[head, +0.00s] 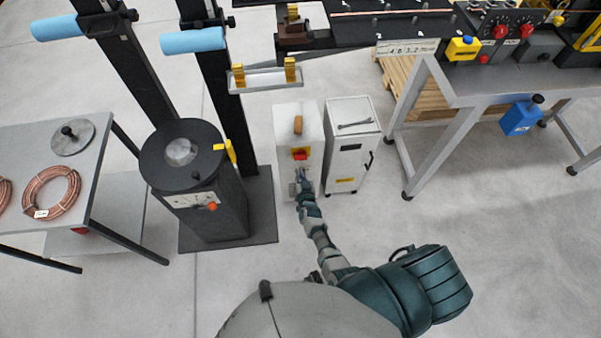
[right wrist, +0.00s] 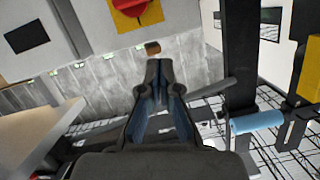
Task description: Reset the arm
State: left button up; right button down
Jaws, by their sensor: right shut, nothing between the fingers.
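My right arm (head: 318,235) reaches up the middle of the head view. Its gripper (head: 301,180) is just below the red switch (head: 300,155) on its yellow plate, on the front of a grey-white box (head: 284,125). I cannot tell in the head view whether it touches the box. In the right wrist view the fingers (right wrist: 159,70) are together at the tips with nothing between them. There the red and yellow switch (right wrist: 132,8) shows at the top, beyond the fingertips and apart from them. My left gripper is in neither view.
A white cabinet (head: 349,115) with a wrench on top stands right of the box. A black machine (head: 182,150) stands to the left, beside a table (head: 105,150) with a copper coil (head: 51,192). A grey workbench (head: 470,96) is at the right. Open floor lies at lower right.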

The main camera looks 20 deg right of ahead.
jog(key=s+a+f+n+g+y, duration=0.2)
jog(key=s+f+g, duration=0.1)
jog(key=s+f, duration=0.65)
jog(key=s+a+f+n+g+y, duration=0.2)
jog(key=s+f+n+g, duration=0.15)
jog(key=s+f, duration=0.65)
jog(key=s+d+f+n+g, duration=0.1)
jog(key=s+f+g, duration=0.2)
jog(key=s, duration=1)
jog(key=s+d+f+n+g, duration=0.1)
jog(key=s+f+g, duration=0.3)
jog(key=s, duration=1)
jog(key=shift+d+f, duration=0.25)
jog(key=shift+f, duration=0.15)
jog(key=shift+s, duration=0.1)
